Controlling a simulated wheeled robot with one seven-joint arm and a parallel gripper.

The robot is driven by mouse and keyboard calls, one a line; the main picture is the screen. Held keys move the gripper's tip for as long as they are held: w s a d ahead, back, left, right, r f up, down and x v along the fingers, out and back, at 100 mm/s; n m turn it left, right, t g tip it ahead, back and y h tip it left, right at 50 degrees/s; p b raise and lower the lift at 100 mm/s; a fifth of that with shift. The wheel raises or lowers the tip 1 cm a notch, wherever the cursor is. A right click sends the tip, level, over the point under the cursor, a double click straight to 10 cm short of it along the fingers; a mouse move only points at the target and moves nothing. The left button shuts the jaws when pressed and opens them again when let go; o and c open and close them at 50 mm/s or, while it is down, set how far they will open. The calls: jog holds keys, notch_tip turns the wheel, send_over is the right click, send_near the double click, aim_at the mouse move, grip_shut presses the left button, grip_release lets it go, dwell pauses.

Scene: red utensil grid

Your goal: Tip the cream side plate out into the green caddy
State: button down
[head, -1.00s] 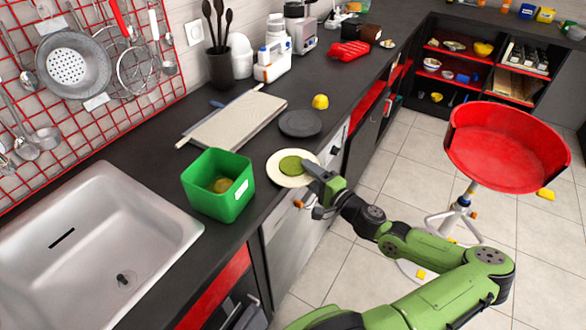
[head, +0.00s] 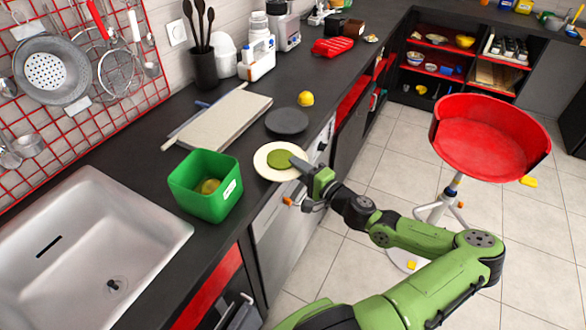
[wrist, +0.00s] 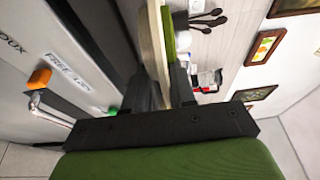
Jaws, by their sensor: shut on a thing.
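The cream side plate (head: 264,165) is near the counter's front edge, just right of the caddy, with a flat round green piece (head: 279,158) on it. My gripper (head: 299,163) is shut on the plate's right rim. In the wrist view the plate (wrist: 155,40) shows edge-on between the fingers, with the green piece (wrist: 168,35) against its face. The plate looks about level in the head view; I cannot tell its exact height over the counter. The green caddy (head: 206,206) stands open and upright to the left, with a yellowish thing (head: 210,186) inside.
A dark plate (head: 287,121) and a lemon-yellow thing (head: 305,99) lie behind the cream plate. A pale board (head: 222,118) lies behind the caddy. The white sink (head: 85,245) is at left. A red stool (head: 490,140) stands on the floor at right.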

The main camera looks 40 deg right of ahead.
notch_tip(320, 180, up, 8)
jog(key=shift+r+p, duration=0.15)
jog(key=shift+p, duration=1)
notch_tip(320, 180, up, 4)
jog(key=p, duration=0.3)
jog(key=shift+r, duration=0.15)
